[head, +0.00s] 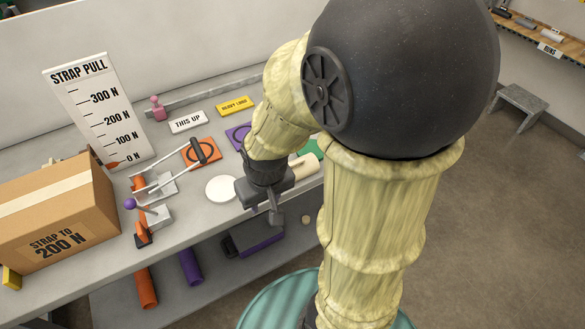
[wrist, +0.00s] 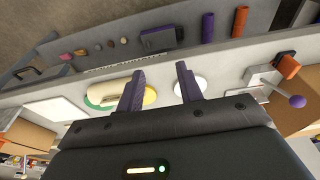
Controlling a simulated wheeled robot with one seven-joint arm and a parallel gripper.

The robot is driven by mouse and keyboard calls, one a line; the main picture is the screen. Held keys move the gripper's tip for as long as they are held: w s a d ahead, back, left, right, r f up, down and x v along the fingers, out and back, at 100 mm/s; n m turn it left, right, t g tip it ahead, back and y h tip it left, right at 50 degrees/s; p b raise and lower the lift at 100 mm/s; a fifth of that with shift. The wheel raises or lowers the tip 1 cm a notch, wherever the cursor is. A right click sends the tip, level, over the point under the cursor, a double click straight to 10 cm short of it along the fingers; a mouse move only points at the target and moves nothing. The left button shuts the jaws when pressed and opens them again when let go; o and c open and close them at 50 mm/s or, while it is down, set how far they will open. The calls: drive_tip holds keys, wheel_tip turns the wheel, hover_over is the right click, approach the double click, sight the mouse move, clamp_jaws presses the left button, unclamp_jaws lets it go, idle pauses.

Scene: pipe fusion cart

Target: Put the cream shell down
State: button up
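A cream, rounded, elongated piece, which looks like the cream shell (head: 303,164), lies by a green patch (head: 314,148) on the bench, partly hidden behind my arm. In the wrist view the cream shell (wrist: 106,91) lies over the green patch, left of my fingers and not between them. My gripper (head: 276,212) hangs over the bench's front edge in the head view. In the wrist view its purple fingers (wrist: 161,68) stand wide apart with nothing held between them. A white disc (head: 221,188) lies left of my gripper; it shows partly behind the right finger (wrist: 203,84).
Toggle clamps (head: 160,185), an orange plate (head: 201,153) and a cardboard box (head: 55,215) occupy the bench's left. A strap pull board (head: 100,110) stands behind. A lower shelf (head: 210,290) holds coloured tubes and a dark purple case (head: 250,238). Open floor lies right.

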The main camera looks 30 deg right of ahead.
drive_tip(key=w+a+f+n+h+p, duration=0.1)
drive_tip(key=w+n+h+p, duration=0.4)
drive_tip(key=w+n+h, duration=0.5)
drive_tip(key=n+h, duration=0.3)
drive_tip(key=n, duration=0.3)
drive_tip(key=shift+w+a+f+g, duration=0.15)
drive_tip(key=shift+a+f+g, duration=0.15)
drive_tip(key=shift+a+f, duration=0.1)
drive_tip(key=p, duration=0.2)
approach(294, 168)
drive_tip(key=x, duration=0.2)
drive_tip(key=r+x, duration=0.1)
drive_tip(key=x, duration=0.1)
drive_tip(key=shift+w+d+f, duration=0.2)
drive_tip(key=shift+w+d, duration=0.05)
drive_tip(key=shift+d, duration=0.3)
